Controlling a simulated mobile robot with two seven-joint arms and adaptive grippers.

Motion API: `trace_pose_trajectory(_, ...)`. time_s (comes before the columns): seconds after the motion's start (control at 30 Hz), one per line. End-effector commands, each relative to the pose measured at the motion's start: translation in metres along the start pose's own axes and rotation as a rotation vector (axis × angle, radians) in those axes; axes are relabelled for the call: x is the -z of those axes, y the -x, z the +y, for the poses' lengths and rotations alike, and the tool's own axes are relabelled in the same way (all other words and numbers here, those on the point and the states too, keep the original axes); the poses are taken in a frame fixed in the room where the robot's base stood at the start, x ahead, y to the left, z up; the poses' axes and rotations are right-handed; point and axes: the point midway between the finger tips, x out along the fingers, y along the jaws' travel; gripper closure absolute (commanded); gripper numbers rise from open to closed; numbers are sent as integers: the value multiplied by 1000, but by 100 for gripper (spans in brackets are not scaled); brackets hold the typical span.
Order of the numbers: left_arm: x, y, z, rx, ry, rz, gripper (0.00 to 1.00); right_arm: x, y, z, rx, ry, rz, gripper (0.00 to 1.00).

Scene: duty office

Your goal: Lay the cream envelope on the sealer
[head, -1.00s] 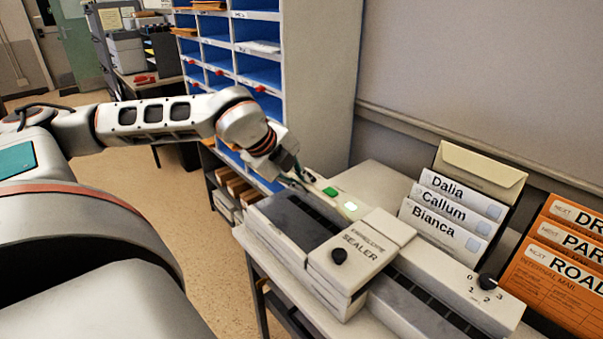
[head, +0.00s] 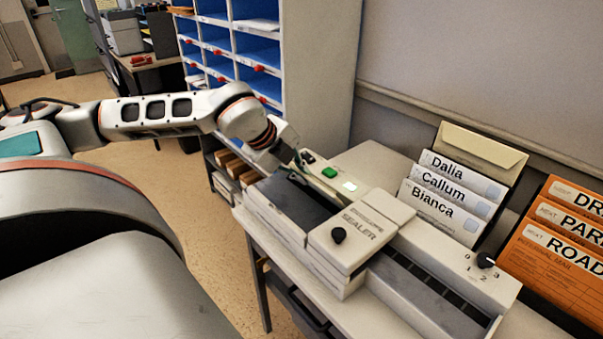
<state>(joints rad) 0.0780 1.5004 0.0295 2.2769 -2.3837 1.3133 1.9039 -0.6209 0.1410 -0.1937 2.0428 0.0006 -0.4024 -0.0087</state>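The cream envelope (head: 481,152) stands upright at the back of a dark rack, behind white envelopes labelled Dalia, Callum and Bianca. Its flap and upper part show; the rest is hidden. The envelope sealer (head: 338,262) is a long pale machine with a raised, labelled middle block, a black knob and a dark bed running out on both sides. My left gripper (head: 297,168) is at the sealer's far left end, close above the dark bed and well away from the cream envelope. Its fingers are small and partly hidden, so their opening is unclear. My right gripper is out of view.
A green button (head: 329,172) and a lit white one (head: 350,186) sit behind the bed, near my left gripper. Orange mail envelopes (head: 570,243) stand at the right. Blue pigeonholes (head: 255,50) rise behind my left arm. Clear table shows behind the sealer.

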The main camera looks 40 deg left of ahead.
Motion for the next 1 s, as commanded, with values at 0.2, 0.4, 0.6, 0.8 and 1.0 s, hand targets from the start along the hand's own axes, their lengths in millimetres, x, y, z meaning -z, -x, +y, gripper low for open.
trace_pose_trajectory(0.2,0,0,0,0,0,0,75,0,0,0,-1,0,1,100)
trace_pose_trajectory(0.4,0,0,0,0,0,0,75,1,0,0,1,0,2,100)
trace_pose_trajectory(0.6,-1,15,-11,3,-1,-3,75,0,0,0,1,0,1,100)
trace_pose_trajectory(0.8,-1,39,-28,2,-5,-5,75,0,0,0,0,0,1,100)
trace_pose_trajectory(1.0,0,65,-46,1,-1,-2,75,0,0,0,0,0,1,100)
